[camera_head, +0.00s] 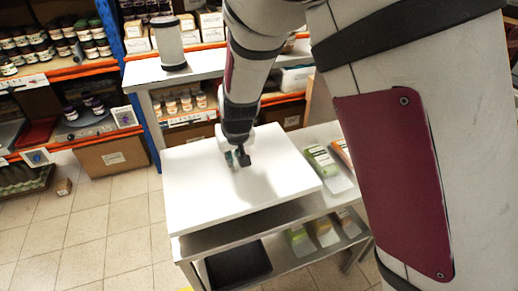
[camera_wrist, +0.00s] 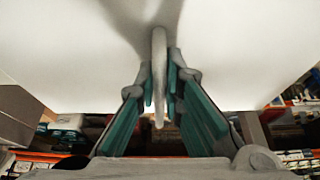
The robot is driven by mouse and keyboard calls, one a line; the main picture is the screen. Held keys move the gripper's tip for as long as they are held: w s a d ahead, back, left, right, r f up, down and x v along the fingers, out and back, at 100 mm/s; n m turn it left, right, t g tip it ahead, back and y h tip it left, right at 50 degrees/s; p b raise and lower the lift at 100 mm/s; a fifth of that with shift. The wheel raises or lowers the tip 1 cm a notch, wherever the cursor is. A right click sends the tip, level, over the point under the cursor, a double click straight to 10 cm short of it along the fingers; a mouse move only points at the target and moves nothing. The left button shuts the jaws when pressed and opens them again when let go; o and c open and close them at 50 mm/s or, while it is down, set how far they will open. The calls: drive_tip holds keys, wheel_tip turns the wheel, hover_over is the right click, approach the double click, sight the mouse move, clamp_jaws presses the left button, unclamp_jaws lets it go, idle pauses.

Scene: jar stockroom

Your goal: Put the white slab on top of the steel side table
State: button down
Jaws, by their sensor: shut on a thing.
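The white slab (camera_head: 215,195) is a wide flat board with a raised grip. It lies level over the left and middle of the steel side table (camera_head: 262,222), covering most of its top. I cannot tell whether it rests on the top or hangs just above it. My gripper (camera_head: 240,158) points down at the slab's middle. In the wrist view the slab (camera_wrist: 245,50) fills the upper part, and my gripper's teal-padded fingers (camera_wrist: 160,88) are shut on its pale upright grip (camera_wrist: 159,75).
Green (camera_head: 321,157) and orange (camera_head: 343,152) packages lie at the table's right, close to the slab's edge. A black tray (camera_head: 238,264) and several packages are on the lower shelf. Behind is a white counter with a jar-like canister (camera_head: 168,44).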

sight(235, 176)
wheel_tip(235, 176, down, 8)
drive_tip(key=shift+w+f, duration=0.1)
idle(0.5)
drive_tip(key=c, duration=1.7)
unclamp_jaws()
drive_tip(key=shift+f, duration=0.1)
